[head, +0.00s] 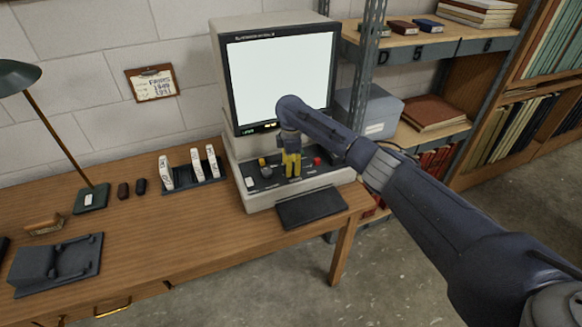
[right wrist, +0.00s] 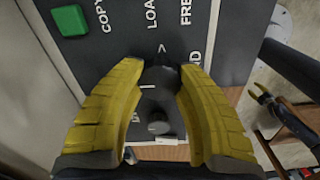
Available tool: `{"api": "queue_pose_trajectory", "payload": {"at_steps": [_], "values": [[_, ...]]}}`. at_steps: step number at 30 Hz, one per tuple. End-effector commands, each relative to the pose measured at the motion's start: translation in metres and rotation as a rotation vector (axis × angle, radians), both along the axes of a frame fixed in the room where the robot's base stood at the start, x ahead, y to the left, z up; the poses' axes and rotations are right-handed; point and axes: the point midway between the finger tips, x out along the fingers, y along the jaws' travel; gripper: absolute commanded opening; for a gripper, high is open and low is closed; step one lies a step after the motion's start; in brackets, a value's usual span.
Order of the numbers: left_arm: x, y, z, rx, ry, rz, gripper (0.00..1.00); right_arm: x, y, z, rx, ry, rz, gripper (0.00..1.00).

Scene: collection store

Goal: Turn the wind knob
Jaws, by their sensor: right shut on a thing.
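The wind knob (right wrist: 160,85) is a dark round knob with a pale index line, on the dark control panel (right wrist: 225,45) of the reader. Part of its label, "ND", shows beside it in the right wrist view. My right gripper (right wrist: 161,70), with yellow fingers, is shut on the knob, one finger on each side. In the head view my right gripper (head: 292,175) points down at the panel below the lit screen (head: 280,80) and hides the knob.
A red button (head: 316,161) and a yellow-topped control (head: 262,162) flank my gripper. A dark plate (head: 311,207) lies in front of the reader. White boxes (head: 197,164) stand in a rack on its left. Metal shelving (head: 366,65) rises close to my right arm.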

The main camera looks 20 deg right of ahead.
Motion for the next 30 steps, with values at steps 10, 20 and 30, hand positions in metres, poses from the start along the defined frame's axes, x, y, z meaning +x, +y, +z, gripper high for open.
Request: {"api": "queue_pose_trajectory", "payload": {"at_steps": [10, 20, 30], "values": [[0.0, 0.0001, 0.0, 0.0, 0.0, 0.0, 0.44, -0.0006, -0.0013, -0.0014, -0.003, 0.002, 0.04, 0.05], [0.0, 0.0001, 0.0, 0.0, 0.0, 0.0, 0.44, -0.0006, -0.0016, -0.0014, -0.003, 0.002, 0.039, 0.39], [0.0, 0.0001, 0.0, 0.0, 0.0, 0.0, 0.44, -0.0002, -0.0006, -0.0004, -0.001, 0.001, 0.039, 0.65]]}}
